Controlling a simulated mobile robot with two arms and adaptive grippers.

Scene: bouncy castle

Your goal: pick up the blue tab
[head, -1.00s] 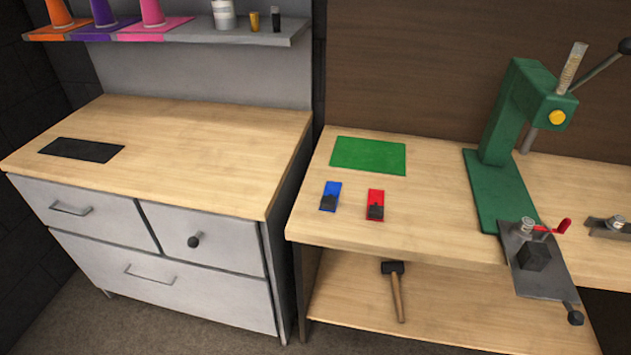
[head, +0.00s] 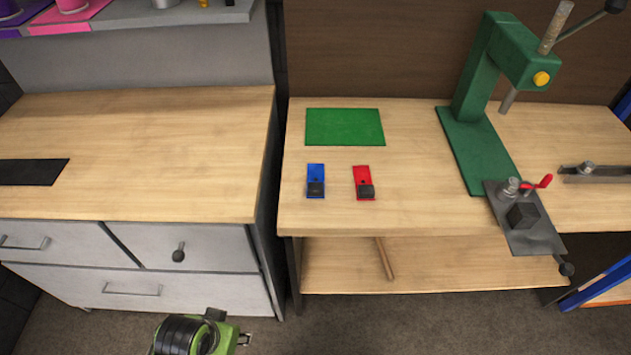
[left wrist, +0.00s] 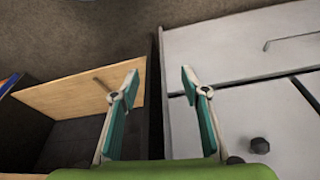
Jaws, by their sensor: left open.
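The blue tab (head: 316,172) lies flat on the wooden workbench (head: 420,215), with a small dark block on its near end. It is left of a similar red tab (head: 362,174) and in front of a green mat. A green and black part of my left arm shows low in the head view, over the floor and well short of the bench; its fingers are not clear there. In the left wrist view my left gripper (left wrist: 159,79) is open, with nothing between its fingers. The blue tab is not visible in that view. My right gripper is not in view.
The green mat (head: 345,127) lies behind the tabs. A green press (head: 475,140) with a metal clamp plate (head: 525,235) stands to the right. A grey drawer cabinet (head: 205,285) adjoins on the left. A hammer handle (head: 385,258) shows on the lower shelf.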

